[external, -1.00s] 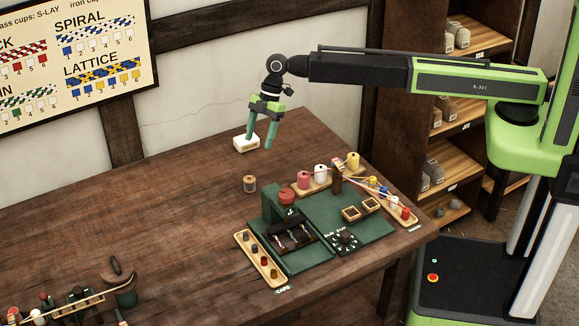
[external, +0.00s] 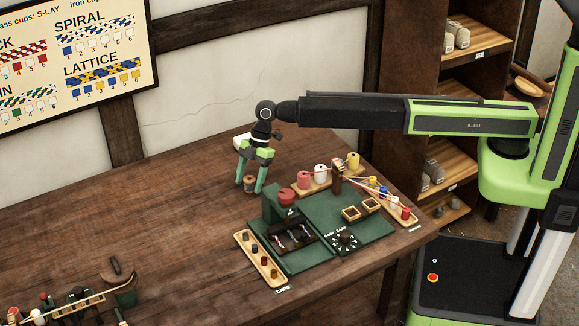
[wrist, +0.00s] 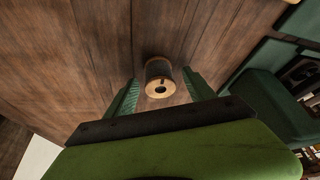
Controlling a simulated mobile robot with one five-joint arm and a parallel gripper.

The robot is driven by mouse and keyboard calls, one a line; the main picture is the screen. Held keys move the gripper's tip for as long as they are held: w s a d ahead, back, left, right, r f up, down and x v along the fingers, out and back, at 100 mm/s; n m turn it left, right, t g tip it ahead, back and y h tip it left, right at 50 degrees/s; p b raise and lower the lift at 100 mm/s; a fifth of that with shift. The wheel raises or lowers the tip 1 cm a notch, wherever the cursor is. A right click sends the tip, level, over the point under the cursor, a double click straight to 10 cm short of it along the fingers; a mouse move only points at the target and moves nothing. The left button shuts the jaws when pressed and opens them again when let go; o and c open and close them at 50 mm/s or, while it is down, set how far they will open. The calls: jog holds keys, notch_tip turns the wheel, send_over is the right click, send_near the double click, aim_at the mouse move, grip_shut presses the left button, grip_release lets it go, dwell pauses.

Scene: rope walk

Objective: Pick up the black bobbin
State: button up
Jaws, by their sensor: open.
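The black bobbin (external: 249,184), a small dark spool with pale wooden ends, stands upright on the brown table behind the green board. My gripper (external: 250,189) is open, with its green fingers pointing down and one on each side of the bobbin in the external view.
In front is the green board (external: 372,233) with a red-topped post, spools and a wooden caps tray (external: 249,252). A tool rack (external: 75,303) is at front left. The table's left middle is clear.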

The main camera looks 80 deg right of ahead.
aim_at(245, 181)
grip_shut()
dwell(0.4)
jog(key=shift+r+p, duration=0.7)
jog(key=shift+p, duration=0.15)
jog(key=r+p, duration=0.4)
jog(key=shift+s+d, duration=0.1)
jog(key=shift+d, duration=0.2)
jog(key=s+d+r+p, duration=0.2)
jog(key=d+r+p, duration=0.3)
jog(key=d, duration=0.5)
jog(key=shift+s+d+r+p, duration=0.3)
jog(key=shift+d+p, duration=0.05)
